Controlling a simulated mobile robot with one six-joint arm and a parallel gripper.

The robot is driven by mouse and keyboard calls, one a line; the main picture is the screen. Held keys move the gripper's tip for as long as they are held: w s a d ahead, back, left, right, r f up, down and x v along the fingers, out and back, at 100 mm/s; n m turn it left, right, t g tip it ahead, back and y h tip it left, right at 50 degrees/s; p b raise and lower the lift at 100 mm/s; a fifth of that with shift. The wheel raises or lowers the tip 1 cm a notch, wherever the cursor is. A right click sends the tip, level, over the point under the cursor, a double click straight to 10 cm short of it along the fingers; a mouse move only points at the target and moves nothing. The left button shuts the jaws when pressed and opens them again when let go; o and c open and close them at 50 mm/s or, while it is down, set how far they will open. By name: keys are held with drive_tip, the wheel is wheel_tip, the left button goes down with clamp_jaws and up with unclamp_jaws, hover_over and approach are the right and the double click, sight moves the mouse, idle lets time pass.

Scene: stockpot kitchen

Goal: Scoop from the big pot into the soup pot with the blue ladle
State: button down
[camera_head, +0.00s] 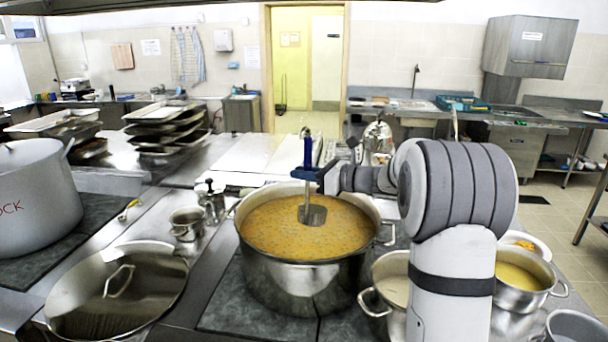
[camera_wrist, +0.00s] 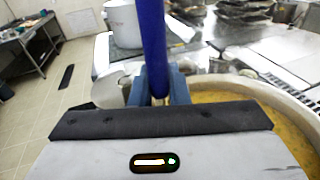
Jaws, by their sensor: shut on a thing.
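The big pot (camera_head: 300,275) of orange-brown soup stands on the stove in the middle of the head view. Its soup also shows at the right of the wrist view (camera_wrist: 245,100). My gripper (camera_head: 307,173) is shut on the blue ladle's handle (camera_head: 308,150), above the pot. The handle stands nearly upright and rises between my fingers in the wrist view (camera_wrist: 153,45). The ladle's metal bowl (camera_head: 312,215) is at the soup surface inside the pot; I cannot tell how deep it sits. A smaller pot of yellow soup (camera_head: 520,280) stands at the right, partly behind my arm.
A pot (camera_head: 385,290) of pale contents stands between the big pot and my arm. A large marked pot (camera_head: 35,190) is at the left. A lid (camera_head: 120,285) lies at front left, near small metal pots (camera_head: 187,222). Stacked trays (camera_head: 165,125) stand behind.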

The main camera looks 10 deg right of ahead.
sight(303, 223)
drive_tip(key=shift+f+b, duration=5.1)
drive_tip(key=shift+f, duration=2.6)
drive_tip(key=shift+s+a, duration=0.1)
wheel_tip(303, 223, up, 15)
drive_tip(key=s+a+n, duration=0.1)
drive_tip(key=s+n, duration=0.1)
drive_tip(key=shift+s+a+n, duration=0.3)
drive_tip(key=shift+a, duration=0.1)
drive_tip(key=shift+r, duration=0.1)
